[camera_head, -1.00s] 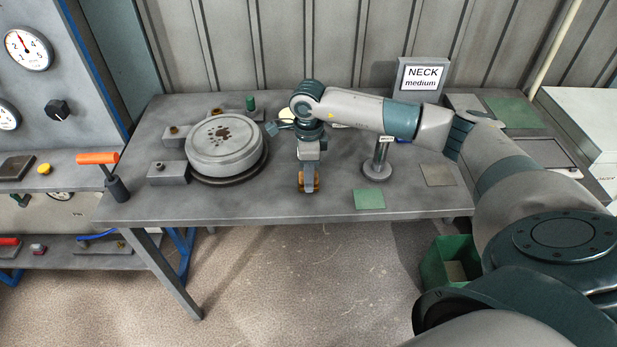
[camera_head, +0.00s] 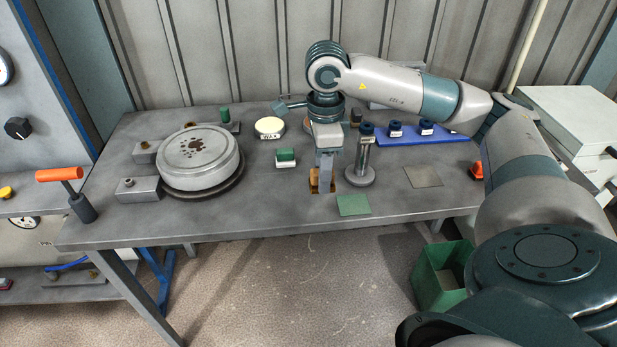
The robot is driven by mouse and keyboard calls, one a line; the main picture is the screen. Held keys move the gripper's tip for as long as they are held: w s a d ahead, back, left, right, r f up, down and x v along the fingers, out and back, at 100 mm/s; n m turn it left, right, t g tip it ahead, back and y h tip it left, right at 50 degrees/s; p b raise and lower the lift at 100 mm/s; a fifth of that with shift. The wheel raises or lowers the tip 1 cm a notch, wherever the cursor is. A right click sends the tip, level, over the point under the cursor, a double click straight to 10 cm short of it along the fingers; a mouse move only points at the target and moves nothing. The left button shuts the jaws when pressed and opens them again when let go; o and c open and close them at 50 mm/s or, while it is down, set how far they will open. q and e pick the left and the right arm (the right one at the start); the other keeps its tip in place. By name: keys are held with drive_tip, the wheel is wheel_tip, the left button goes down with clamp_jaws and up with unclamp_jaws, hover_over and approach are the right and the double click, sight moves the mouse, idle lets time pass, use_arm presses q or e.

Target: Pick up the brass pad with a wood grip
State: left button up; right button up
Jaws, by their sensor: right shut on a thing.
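My right gripper (camera_head: 323,184) points down over the front middle of the table, shut on the brass pad (camera_head: 314,186). Gold-brown parts of the pad show on both sides of the fingers. The fingers hide its middle, and I cannot make out the wood grip separately. Whether the pad touches the table or hangs just above it, I cannot tell. It is behind and left of a green square sheet (camera_head: 353,206) and left of a small metal stand (camera_head: 361,176). My left gripper is not in view.
A large round metal can (camera_head: 199,162) lies at left, with metal blocks beside it. A green-topped block (camera_head: 286,158) and a wax tin (camera_head: 269,126) stand behind the gripper. A blue tray (camera_head: 446,136) and a grey plate (camera_head: 423,177) are at right. A green bin (camera_head: 427,285) stands below.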

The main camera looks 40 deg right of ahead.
drive_tip(key=shift+s+d+r, duration=0.1)
drive_tip(key=shift+s+r, duration=0.2)
drive_tip(key=shift+s, duration=0.2)
drive_tip(key=o, duration=0.4)
drive_tip(key=shift+c, duration=1.3)
